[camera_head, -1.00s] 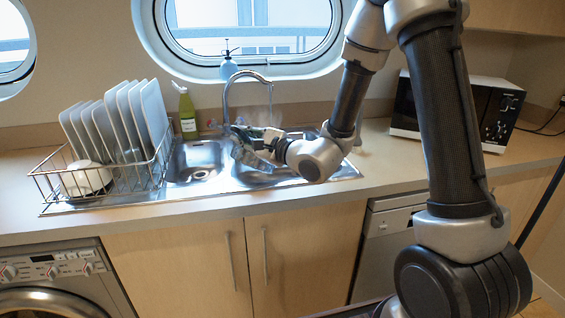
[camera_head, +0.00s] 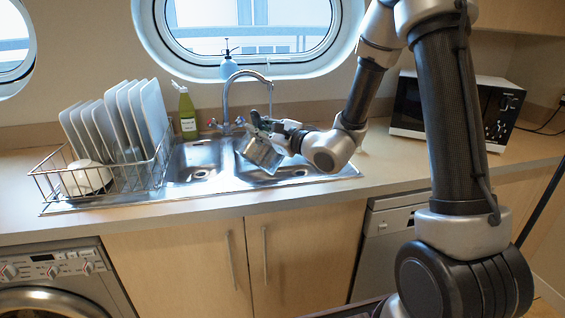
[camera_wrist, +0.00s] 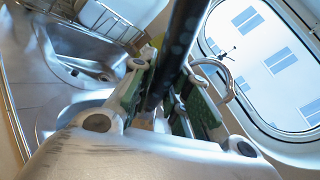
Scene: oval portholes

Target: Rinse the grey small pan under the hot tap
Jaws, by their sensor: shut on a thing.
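The grey small pan (camera_head: 262,153) is held tilted above the right sink basin in the head view. My gripper (camera_head: 264,127) is shut on its dark handle, which also shows as a dark bar (camera_wrist: 178,50) between the fingers in the wrist view. The tap (camera_head: 228,95) arches behind and above the pan, with its spout end near my gripper. The tap handles stand at its base; the red one (camera_head: 213,123) is on the left. The pan's inside is hidden.
A wire dish rack (camera_head: 148,172) with several white plates and a bowl stands left of the sink. A green bottle (camera_head: 187,115) stands behind the left basin (camera_head: 196,160). A microwave (camera_head: 410,110) stands on the right. The counter front is clear.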

